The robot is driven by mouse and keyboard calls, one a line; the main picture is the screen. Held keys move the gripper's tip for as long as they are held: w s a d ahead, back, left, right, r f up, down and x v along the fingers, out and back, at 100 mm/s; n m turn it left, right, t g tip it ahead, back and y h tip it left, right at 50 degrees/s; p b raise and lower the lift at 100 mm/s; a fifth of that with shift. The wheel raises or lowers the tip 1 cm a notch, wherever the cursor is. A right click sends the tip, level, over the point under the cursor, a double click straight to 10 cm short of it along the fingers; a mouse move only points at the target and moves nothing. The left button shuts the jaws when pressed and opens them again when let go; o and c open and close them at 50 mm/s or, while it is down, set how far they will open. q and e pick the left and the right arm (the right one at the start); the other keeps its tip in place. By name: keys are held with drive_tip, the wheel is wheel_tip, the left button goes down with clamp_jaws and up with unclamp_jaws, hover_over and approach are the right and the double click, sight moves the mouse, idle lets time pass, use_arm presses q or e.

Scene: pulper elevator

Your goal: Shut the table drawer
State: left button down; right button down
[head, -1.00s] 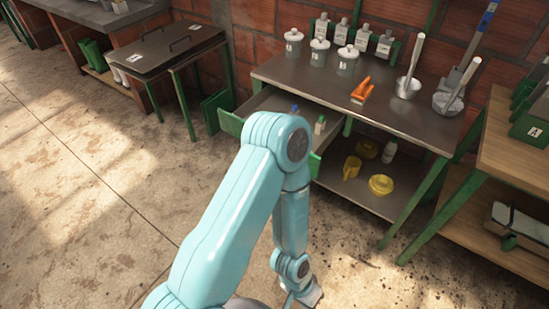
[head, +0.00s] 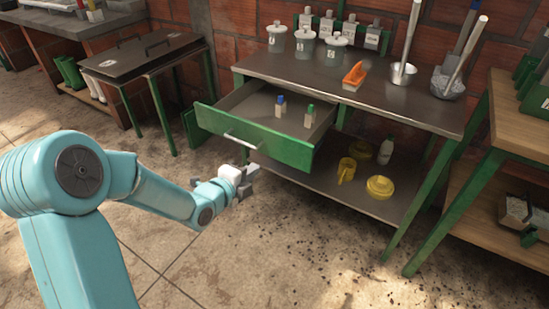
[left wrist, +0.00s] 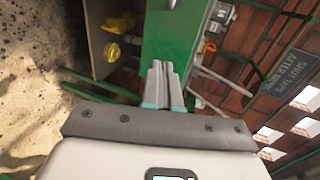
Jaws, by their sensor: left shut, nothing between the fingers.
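The table drawer (head: 292,150) is pulled open from under the metal table (head: 375,92). Its front is green with a pale bar handle (head: 241,141). Two small bottles, one blue-capped (head: 280,106) and one green-capped (head: 309,116), stand inside it. My left gripper (head: 254,176) is shut and empty, in front of and below the drawer front in the head view. In the left wrist view its closed fingers (left wrist: 163,78) point at the green drawer front (left wrist: 172,30). I cannot tell whether they touch it. My right gripper is not in view.
Lidded pots (head: 304,42), an orange tool (head: 355,76) and a metal mortar (head: 402,72) stand on the tabletop. Yellow items (head: 380,187) sit on the lower shelf. A wooden bench (head: 518,128) stands at right. The floor before the drawer is clear.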

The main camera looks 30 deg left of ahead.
use_arm(q)
approach(280, 150)
drive_tip(key=x, duration=0.5)
drive_tip(key=shift+w+f, duration=0.1)
drive_tip(key=shift+f, duration=0.15)
drive_tip(key=shift+w, duration=0.65)
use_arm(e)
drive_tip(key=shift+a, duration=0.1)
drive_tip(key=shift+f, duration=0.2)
